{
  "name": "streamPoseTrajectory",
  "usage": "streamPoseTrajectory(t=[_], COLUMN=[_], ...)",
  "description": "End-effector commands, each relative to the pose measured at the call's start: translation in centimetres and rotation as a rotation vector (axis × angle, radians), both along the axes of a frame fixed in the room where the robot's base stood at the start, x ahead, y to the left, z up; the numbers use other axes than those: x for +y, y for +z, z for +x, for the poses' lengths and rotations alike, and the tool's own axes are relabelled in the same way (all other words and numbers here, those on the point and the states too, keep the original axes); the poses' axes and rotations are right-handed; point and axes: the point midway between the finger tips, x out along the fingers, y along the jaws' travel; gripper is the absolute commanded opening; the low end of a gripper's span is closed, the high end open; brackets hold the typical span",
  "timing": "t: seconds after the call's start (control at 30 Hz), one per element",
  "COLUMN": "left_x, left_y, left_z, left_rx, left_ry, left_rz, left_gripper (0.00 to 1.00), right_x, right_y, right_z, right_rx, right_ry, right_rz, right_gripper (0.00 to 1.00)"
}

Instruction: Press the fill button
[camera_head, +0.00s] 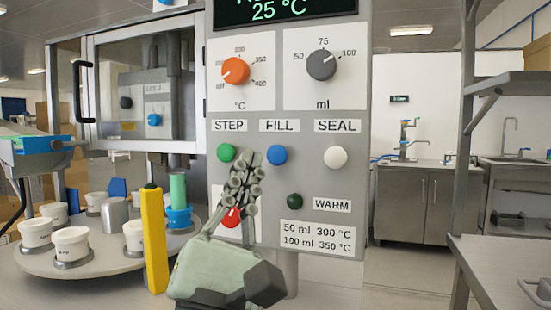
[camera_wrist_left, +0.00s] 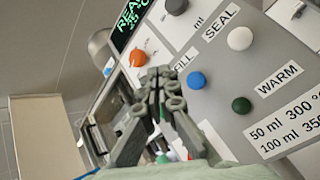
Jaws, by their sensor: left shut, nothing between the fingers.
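The blue fill button (camera_head: 277,155) is on the grey control panel (camera_head: 355,100) below the FILL label (camera_head: 280,125). My left gripper (camera_head: 247,160) is shut and empty, pointing up in front of the panel. In the head view its fingertips show between the green step button (camera_head: 227,153) and the blue button, a little left of the blue one. In the left wrist view the blue button (camera_wrist_left: 196,80) shows to the right of the shut fingertips (camera_wrist_left: 160,75), and I see a gap in the picture. Whether the fingers touch the panel, I cannot tell. My right gripper is not in view.
A white seal button (camera_head: 336,157) and a dark green one (camera_head: 294,201) sit to the right. A red knob (camera_head: 231,217) is partly behind my gripper. A yellow post (camera_head: 154,240) and a turntable (camera_head: 100,265) with white cups stand left.

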Motion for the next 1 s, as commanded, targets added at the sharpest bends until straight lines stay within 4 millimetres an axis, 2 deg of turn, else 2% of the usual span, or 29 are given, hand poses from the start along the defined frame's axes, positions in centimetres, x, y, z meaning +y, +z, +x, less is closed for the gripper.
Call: streamPoseTrajectory(t=[0.27, 0.4, 0.63, 1.0], left_x=[-1.5, -2.1, -2.5, -2.5], left_y=[-0.1, 0.0, 0.0, 0.0], left_z=[3.7, 5.0, 6.0, 6.0], left_rx=[0.0, -0.001, -0.001, 0.0], left_ry=[0.0, 0.0, -0.001, 0.0], left_rz=[-0.001, 0.001, 0.0, 0.0], left_gripper=[0.0, 0.0, 0.0, 0.0], right_x=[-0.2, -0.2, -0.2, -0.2], right_y=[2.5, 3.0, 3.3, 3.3], right_z=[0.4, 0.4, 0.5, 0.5], right_rx=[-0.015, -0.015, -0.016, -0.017], right_ry=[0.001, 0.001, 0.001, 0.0], right_rz=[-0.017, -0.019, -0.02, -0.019], right_gripper=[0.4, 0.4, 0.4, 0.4])
